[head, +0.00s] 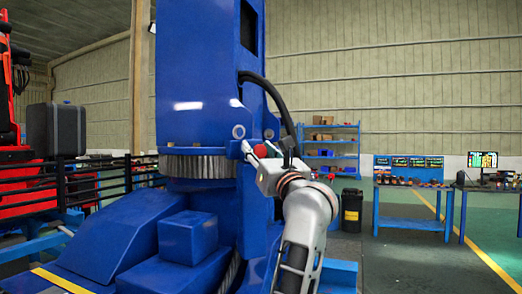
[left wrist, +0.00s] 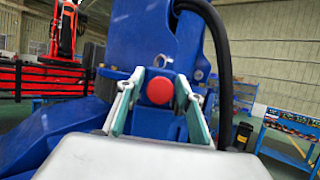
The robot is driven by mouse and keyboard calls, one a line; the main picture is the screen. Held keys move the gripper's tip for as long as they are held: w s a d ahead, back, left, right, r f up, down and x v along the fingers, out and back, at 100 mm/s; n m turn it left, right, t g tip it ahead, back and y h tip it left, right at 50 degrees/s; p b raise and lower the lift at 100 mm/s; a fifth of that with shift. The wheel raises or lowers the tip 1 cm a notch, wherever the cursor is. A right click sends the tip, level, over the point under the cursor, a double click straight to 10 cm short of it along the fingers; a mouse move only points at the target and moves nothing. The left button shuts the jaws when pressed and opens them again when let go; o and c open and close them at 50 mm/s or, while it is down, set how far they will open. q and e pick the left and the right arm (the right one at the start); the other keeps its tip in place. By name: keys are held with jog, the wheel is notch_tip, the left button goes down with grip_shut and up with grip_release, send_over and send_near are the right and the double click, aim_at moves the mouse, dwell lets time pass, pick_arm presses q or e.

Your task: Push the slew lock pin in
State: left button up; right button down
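The slew lock pin shows as a round red knob (head: 261,151) on the blue crane column, beside the toothed slew ring. In the left wrist view the red knob (left wrist: 160,91) faces me, between the two fingers. The pin's shaft is hidden behind the knob. My left gripper (head: 252,152) is at the knob with its fingers spread. In the left wrist view the left gripper (left wrist: 158,105) is open, with a finger on each side of the knob and visible gaps. I cannot tell whether anything touches the knob. My right gripper is in neither view.
The toothed slew ring (head: 198,166) sits under the blue column (head: 195,80). A black hose (head: 275,95) curves down close to my left gripper. Blue crane housings (head: 188,237) fill the lower left. A shelf (head: 332,148) and workbench (head: 412,195) stand farther back right.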

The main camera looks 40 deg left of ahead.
pick_arm(q)
jog(key=shift+w+a+f, duration=0.1)
jog(key=shift+w, duration=0.05)
jog(key=v, duration=0.7)
jog(key=shift+s+d, duration=0.25)
jog(key=shift+d, duration=0.05)
dwell(0.3)
